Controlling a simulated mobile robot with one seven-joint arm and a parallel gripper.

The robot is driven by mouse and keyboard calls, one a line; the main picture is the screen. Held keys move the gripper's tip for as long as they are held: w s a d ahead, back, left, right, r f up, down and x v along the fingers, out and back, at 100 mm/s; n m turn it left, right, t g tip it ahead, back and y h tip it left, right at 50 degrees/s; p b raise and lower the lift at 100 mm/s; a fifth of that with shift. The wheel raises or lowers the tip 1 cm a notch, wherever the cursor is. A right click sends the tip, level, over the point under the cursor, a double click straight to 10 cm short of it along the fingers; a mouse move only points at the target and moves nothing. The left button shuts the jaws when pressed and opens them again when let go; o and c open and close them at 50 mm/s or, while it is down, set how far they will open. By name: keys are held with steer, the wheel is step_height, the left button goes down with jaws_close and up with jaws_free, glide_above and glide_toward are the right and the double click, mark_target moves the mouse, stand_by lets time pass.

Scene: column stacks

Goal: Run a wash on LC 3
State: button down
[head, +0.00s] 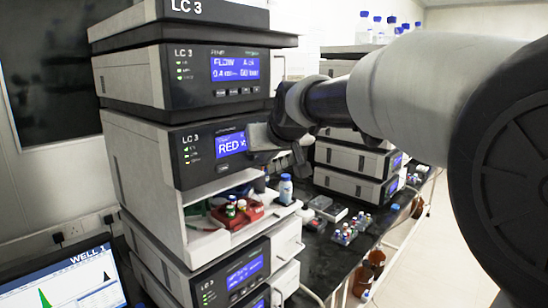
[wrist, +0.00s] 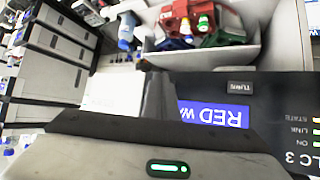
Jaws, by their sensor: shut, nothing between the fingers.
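The LC 3 stack (head: 180,75) stands at the left of the head view. Its pump module's blue screen (head: 235,69) reads FLOW. Below is the sampler module (head: 195,155), whose screen starts with RED; the wrist view shows this screen (wrist: 213,114) upside down, its text partly hidden by my gripper. Under that panel an open bay holds a red rack (head: 237,213) with capped vials; the rack also shows in the wrist view (wrist: 183,17). My gripper (head: 258,137) is shut and empty, close in front of the panel's right end. I cannot tell whether it touches.
A blue-capped bottle (head: 286,189) stands right of the bay. Another stack (head: 350,165) stands behind my arm. Small vial racks (head: 350,229) sit on the dark bench. A monitor (head: 75,280) showing WELL 1 is at lower left. Brown bottles (head: 368,272) stand beyond the bench edge.

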steer(key=shift+s+d+b, duration=0.45)
steer(key=shift+s+d, duration=0.05)
steer(key=shift+d, duration=0.1)
steer(key=shift+s+d+b, duration=0.75)
steer(key=shift+d, duration=0.25)
steer(key=shift+s+d+b, duration=0.75)
steer(key=shift+d, duration=0.2)
steer(key=s+d+f+m+g+h+p, duration=0.1)
steer(key=s+d+f, duration=0.3)
steer(key=s, duration=0.6)
steer(key=s+d+f+m+g+h+p, duration=0.1)
steer(key=s+d+f+m+g+p, duration=0.1)
steer(key=s+d+f, duration=0.3)
steer(key=s+d+f+m+g+h+p, duration=0.1)
steer(key=s+d+f, duration=0.3)
steer(key=s, duration=1)
steer(key=d, duration=0.2)
steer(key=shift+s+d+f+h+p, duration=0.3)
steer(key=shift+s+d+f+h, duration=0.05)
steer(key=shift+f+h, duration=0.05)
